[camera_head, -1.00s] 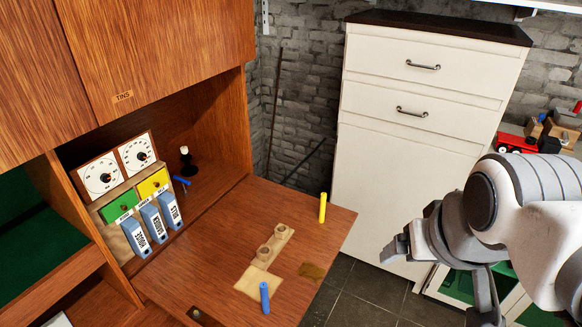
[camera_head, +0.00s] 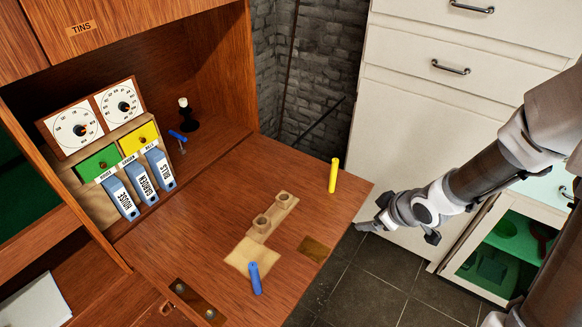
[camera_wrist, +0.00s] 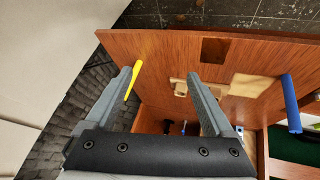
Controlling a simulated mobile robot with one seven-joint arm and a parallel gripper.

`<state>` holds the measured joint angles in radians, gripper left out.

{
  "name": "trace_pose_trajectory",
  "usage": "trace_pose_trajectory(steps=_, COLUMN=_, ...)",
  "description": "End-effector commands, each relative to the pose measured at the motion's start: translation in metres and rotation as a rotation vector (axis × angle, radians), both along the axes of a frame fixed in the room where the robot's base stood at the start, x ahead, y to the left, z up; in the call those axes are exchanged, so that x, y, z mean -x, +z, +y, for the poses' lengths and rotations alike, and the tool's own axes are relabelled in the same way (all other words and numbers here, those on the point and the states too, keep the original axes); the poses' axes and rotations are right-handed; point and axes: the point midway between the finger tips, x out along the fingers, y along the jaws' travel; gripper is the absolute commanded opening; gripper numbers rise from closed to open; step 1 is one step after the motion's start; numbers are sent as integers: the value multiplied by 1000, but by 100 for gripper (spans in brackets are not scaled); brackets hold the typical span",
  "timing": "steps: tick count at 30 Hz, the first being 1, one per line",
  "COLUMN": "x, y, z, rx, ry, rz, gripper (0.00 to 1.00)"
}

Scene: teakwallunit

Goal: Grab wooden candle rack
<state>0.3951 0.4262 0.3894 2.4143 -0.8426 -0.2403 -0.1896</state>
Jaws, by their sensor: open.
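The wooden candle rack (camera_head: 282,207) is a narrow pale strip with two round cup holders, both empty. It lies on the fold-down brown desk leaf (camera_head: 215,232). My gripper (camera_head: 368,224) is open and empty, just off the leaf's right edge and apart from the rack. In the wrist view, the rack (camera_wrist: 180,87) shows partly between the open fingers (camera_wrist: 160,75), farther off; the right finger hides part of it. A yellow candle (camera_head: 333,175) stands upright near the leaf's right corner. A blue candle (camera_head: 255,278) stands near the front edge.
A pale square piece (camera_head: 240,258) lies at the rack's near end, and a dark rectangular patch (camera_head: 313,249) is right of it. Binders (camera_head: 140,185) and dials stand in the cabinet. A white drawer unit (camera_head: 400,130) stands behind my gripper. Bare floor lies right of the leaf.

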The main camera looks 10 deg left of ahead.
Motion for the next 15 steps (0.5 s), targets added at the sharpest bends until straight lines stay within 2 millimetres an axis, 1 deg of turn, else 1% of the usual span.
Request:
trace_pose_trajectory(steps=1, x=4, y=-25, z=14, rx=-59, ry=46, rz=9, gripper=88)
trace_pose_trajectory(steps=3, x=8, y=-44, z=35, rx=-144, ry=111, rz=0, gripper=88)
trace_pose_trajectory(steps=6, x=16, y=-65, z=65, rx=-278, ry=191, rz=-18, gripper=88)
trace_pose_trajectory(steps=9, x=25, y=-75, z=91, rx=-411, ry=250, rz=-45, gripper=88)
trace_pose_trajectory(steps=12, x=32, y=-77, z=111, rx=-522, ry=288, rz=-72, gripper=88)
trace_pose_trajectory(steps=15, x=37, y=-76, z=123, rx=-601, ry=311, rz=-94, gripper=88)
